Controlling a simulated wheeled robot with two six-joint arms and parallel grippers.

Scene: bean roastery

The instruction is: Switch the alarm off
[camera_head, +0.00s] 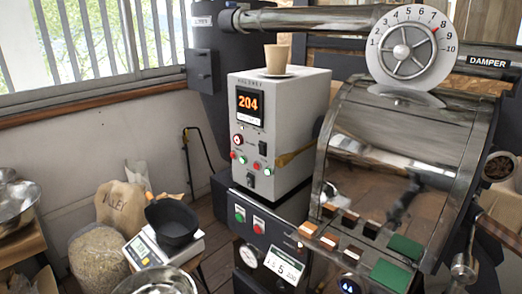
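A grey control box (275,115) stands left of the roaster drum, with a lit orange display (249,102) reading 204. Below the display are a round red-rimmed control (238,140), a black switch (262,148) and several small red and green buttons or lamps (243,160). A dark lower panel has a green button (239,217) and a red button (258,225). No readable label shows which control belongs to the alarm; the small lettering is too fine to tell. Neither of my grippers is in view.
A tan cup (276,58) stands on the box. The drum (400,150) and damper dial (410,48) fill the right. Colour sample tiles (352,220) lie in front. A black pan (172,222) sits on a scale (145,249), beside a bean sack (98,258) at left.

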